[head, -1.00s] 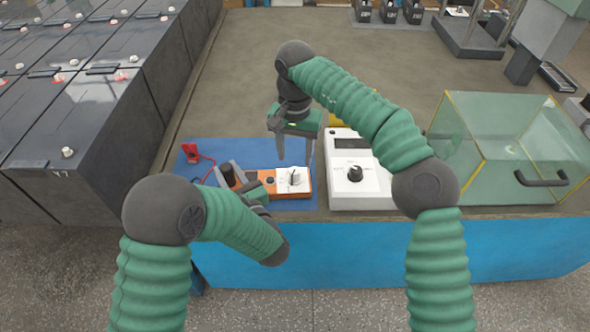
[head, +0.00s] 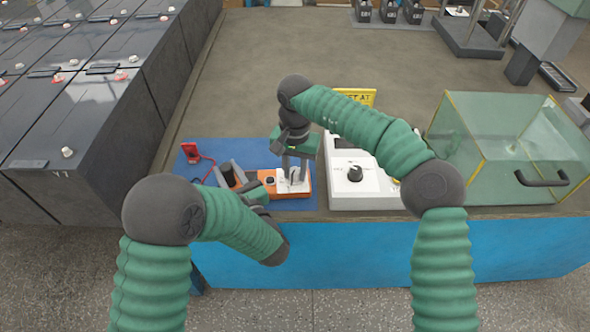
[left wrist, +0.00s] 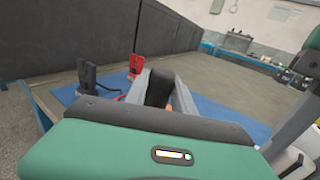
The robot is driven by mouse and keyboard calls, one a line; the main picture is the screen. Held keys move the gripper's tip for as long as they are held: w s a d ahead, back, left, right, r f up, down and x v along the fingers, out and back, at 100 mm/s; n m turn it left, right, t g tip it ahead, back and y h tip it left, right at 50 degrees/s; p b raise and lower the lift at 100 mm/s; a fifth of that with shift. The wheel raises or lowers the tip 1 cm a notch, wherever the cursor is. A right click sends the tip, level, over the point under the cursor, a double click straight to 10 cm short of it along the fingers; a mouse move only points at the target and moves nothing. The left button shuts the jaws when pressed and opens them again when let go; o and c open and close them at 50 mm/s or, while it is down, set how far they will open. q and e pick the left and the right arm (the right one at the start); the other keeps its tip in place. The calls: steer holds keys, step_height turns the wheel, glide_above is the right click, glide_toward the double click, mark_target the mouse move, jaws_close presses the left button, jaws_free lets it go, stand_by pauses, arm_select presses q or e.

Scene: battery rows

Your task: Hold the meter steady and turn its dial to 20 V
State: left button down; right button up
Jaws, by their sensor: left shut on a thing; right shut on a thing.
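The orange meter (head: 303,190) with a white face lies on the blue mat (head: 207,150) at the front of the bench. My left gripper (head: 230,174) is shut on the dark end part of the meter at its left; this dark part also shows between the fingers in the left wrist view (left wrist: 160,88). My right gripper (head: 294,176) points down over the white face and is shut on the dial there. The fingers mostly hide the dial, and its setting cannot be read.
A red clip with a lead (head: 191,152) lies on the mat's left. A white instrument with a black knob (head: 341,197) stands right of the meter. A yellow sign (head: 356,97) is behind it. A clear box (head: 470,150) stands further right. Black battery cabinets (head: 120,130) are at left.

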steer(key=shift+m, duration=0.3)
jaws_close()
steer(key=m, duration=0.2)
steer(key=shift+m, duration=0.4)
steer(key=m, duration=0.3)
steer(key=shift+m, duration=0.3)
arm_select(q)
steer(key=shift+d, duration=0.1)
arm_select(e)
steer(key=m, duration=0.3)
steer(key=shift+m, duration=0.4)
steer(key=m, duration=0.3)
steer(key=shift+a+m, duration=0.1)
steer(key=shift+m, duration=0.2)
steer(key=m, duration=0.4)
steer(key=shift+m, duration=0.3)
steer(key=m, duration=0.4)
steer(key=shift+m, duration=0.3)
